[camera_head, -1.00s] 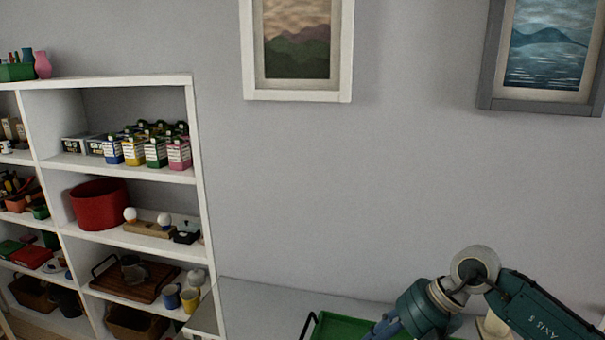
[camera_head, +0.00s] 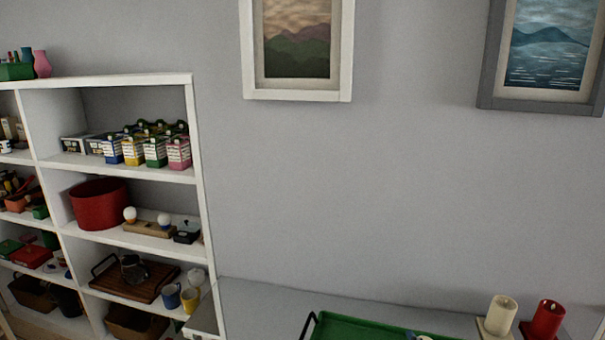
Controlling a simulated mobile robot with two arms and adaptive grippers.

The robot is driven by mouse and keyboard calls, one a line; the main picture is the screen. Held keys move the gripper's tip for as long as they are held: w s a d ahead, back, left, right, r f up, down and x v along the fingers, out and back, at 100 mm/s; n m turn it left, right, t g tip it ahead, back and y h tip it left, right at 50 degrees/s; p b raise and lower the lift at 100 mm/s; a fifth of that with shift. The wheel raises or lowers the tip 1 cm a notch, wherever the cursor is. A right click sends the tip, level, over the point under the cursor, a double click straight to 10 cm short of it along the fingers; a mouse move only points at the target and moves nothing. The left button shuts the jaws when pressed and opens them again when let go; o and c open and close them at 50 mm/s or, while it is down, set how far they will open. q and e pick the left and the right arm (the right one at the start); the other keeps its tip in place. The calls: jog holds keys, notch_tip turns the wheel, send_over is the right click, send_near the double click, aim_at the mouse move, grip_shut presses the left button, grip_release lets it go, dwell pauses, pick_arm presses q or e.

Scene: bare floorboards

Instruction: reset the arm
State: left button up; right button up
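Neither of my grippers shows in the head view now, and no arm link is in sight. A green tray (camera_head: 350,328) with a dark handle at its left end lies on the grey tabletop (camera_head: 262,296) at the bottom of the view. Its lower part is cut off by the frame edge. A small blue thing shows at the tray's right, too cut off to tell.
A cream candle (camera_head: 502,312) and a red candle (camera_head: 548,318) stand on holders at the table's right. A white shelf unit (camera_head: 200,190) with cartons, a red round container (camera_head: 100,205), a wooden tray and mugs stands at left. Two framed pictures hang on the wall.

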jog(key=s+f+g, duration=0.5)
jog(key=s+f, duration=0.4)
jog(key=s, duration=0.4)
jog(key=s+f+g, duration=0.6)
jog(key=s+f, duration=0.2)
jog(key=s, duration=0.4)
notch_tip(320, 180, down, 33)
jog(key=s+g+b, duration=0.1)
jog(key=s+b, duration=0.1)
jog(key=b, duration=0.4)
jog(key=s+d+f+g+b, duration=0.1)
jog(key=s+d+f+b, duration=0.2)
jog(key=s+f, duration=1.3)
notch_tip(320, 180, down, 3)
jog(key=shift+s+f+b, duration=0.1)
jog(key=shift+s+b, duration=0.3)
jog(key=shift+b, duration=0.15)
